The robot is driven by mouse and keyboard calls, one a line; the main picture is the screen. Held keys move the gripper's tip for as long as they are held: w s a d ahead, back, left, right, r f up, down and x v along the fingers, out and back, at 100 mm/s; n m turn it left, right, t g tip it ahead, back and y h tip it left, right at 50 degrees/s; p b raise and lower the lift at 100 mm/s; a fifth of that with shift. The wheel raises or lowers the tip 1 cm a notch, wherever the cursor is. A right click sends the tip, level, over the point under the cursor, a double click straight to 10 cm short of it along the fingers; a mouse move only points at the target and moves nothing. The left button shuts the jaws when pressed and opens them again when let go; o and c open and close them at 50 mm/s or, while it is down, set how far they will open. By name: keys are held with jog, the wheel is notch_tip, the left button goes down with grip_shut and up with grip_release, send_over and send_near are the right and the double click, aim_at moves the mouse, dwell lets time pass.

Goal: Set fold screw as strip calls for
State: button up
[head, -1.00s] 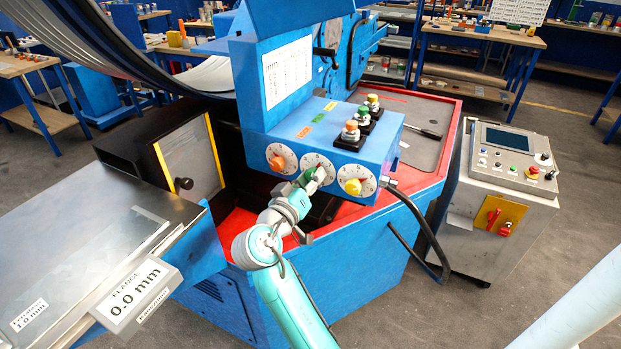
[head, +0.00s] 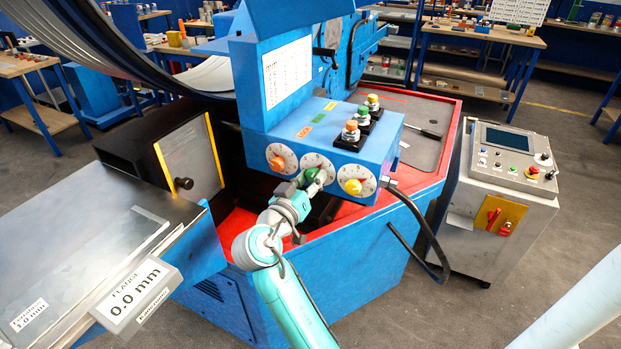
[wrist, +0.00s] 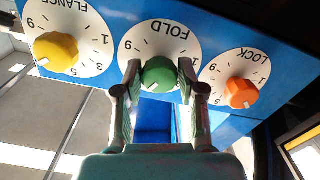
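The fold screw is a green knob (head: 312,174) on a white numbered dial, the middle of three on the blue box. In the wrist view the green knob (wrist: 159,74) sits under the word FOLD, with a pale mark at its lower left; the exact reading is unclear. My gripper (wrist: 160,78) has one finger on each side of this knob, seemingly open with slight gaps. The gripper (head: 303,181) also shows at the dial in the head view. A label (head: 29,314) on the metal sheet seems to read 1.0 mm. A chart (head: 287,72) has text too small to read.
The yellow FLANGE knob (wrist: 56,50) and orange LOCK knob (wrist: 241,93) flank the fold dial closely. A flange display (head: 137,294) reads 0.0 mm. Several capped buttons (head: 351,132) stand on the box. A grey control cabinet (head: 500,190) stands right, with a black cable between.

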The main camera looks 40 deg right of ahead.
jog(key=shift+o, duration=1.2)
jog(key=shift+a, duration=0.1)
jog(key=v, duration=1.1)
jog(key=shift+s+a, duration=0.15)
jog(key=shift+a, duration=0.25)
